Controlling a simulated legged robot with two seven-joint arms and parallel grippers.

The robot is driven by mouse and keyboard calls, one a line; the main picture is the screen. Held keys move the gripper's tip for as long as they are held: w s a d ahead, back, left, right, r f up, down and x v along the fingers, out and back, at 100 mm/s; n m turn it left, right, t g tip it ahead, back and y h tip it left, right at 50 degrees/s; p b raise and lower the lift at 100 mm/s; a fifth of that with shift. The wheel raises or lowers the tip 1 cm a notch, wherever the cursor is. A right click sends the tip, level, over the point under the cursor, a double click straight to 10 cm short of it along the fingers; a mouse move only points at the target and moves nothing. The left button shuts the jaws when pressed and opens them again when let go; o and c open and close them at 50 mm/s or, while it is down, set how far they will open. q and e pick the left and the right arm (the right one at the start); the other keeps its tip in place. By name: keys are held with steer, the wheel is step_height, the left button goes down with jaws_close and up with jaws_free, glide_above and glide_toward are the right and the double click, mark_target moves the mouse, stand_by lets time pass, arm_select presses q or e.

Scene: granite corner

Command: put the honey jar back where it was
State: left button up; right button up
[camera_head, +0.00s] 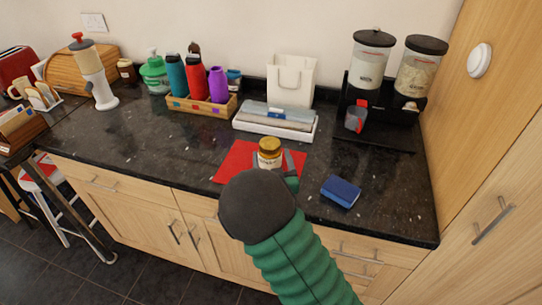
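A honey jar (269,148) with a gold lid stands upright on a red mat (233,163) near the front of the dark counter. My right gripper (274,162) reaches in from the front, with fingertips showing on either side of the jar. My dark wrist hides the jar's lower part and most of the gripper, so I cannot tell whether the fingers touch the jar. My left gripper is not in view.
A blue sponge (341,191) lies right of the mat. Behind are a white-and-grey box (274,122), a wooden caddy (203,107) with bottles, and a black stand (384,135) with dispensers. A dark-lidded jar (127,71) stands back left. Counter left of the mat is clear.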

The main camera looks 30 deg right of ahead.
steer(key=shift+w+a, duration=0.1)
steer(key=shift+a, duration=0.2)
steer(key=c, duration=0.7)
steer(key=shift+d+r, duration=0.1)
steer(key=shift+d, duration=0.05)
jaws_close()
